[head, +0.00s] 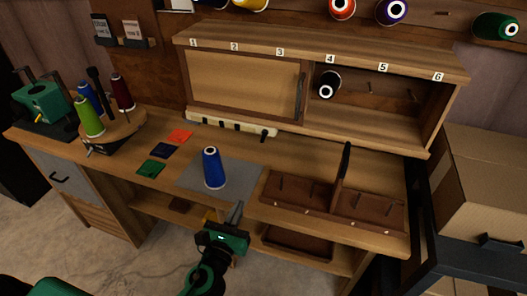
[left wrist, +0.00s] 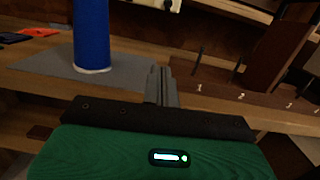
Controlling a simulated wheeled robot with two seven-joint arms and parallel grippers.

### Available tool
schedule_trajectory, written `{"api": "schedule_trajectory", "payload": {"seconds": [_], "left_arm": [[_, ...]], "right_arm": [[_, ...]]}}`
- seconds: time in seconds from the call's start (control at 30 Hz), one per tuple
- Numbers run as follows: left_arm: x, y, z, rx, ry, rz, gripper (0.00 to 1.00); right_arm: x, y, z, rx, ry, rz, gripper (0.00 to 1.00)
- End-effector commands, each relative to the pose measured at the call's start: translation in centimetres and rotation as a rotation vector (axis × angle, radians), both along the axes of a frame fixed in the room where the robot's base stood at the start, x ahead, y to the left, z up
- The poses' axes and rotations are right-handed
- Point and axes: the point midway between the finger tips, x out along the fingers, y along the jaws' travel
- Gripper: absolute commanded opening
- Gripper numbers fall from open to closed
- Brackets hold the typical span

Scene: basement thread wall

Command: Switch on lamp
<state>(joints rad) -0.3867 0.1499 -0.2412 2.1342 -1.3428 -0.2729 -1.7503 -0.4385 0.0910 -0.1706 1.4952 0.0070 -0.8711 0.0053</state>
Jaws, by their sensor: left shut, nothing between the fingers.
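I see no lamp that I can make out in either view. A long cream strip (head: 225,124) with several dark plugs or switches lies at the back of the workbench, below the cabinet; which of these they are I cannot tell. My left gripper (head: 238,209) is shut and empty, at the bench's front edge, just right of the blue thread cone (head: 212,169). In the left wrist view its fingers (left wrist: 161,72) are together, right of the blue cone (left wrist: 92,35). My right gripper is not in view.
The blue cone stands on a grey mat (head: 240,192). A brown peg tray (head: 290,205) with an upright divider (head: 343,162) lies right. A cone stand (head: 115,130) is left. Above is a numbered cabinet (head: 360,125) holding a black spool (head: 329,84). Cardboard boxes (head: 485,185) stand at right.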

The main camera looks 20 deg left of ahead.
Motion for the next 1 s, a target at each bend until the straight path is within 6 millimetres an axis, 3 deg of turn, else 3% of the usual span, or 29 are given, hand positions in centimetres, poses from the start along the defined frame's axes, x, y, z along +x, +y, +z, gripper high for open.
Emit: {"api": "schedule_trajectory", "payload": {"seconds": [0.57,1.0], "left_arm": [[0.9,-0.4,0.1,0.039,-0.005,-0.013,0.0],[7.6,-0.6,0.9,0.038,-0.005,-0.013,0.0]], "right_arm": [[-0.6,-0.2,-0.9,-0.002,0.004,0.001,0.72],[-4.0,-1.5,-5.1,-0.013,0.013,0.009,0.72]]}}
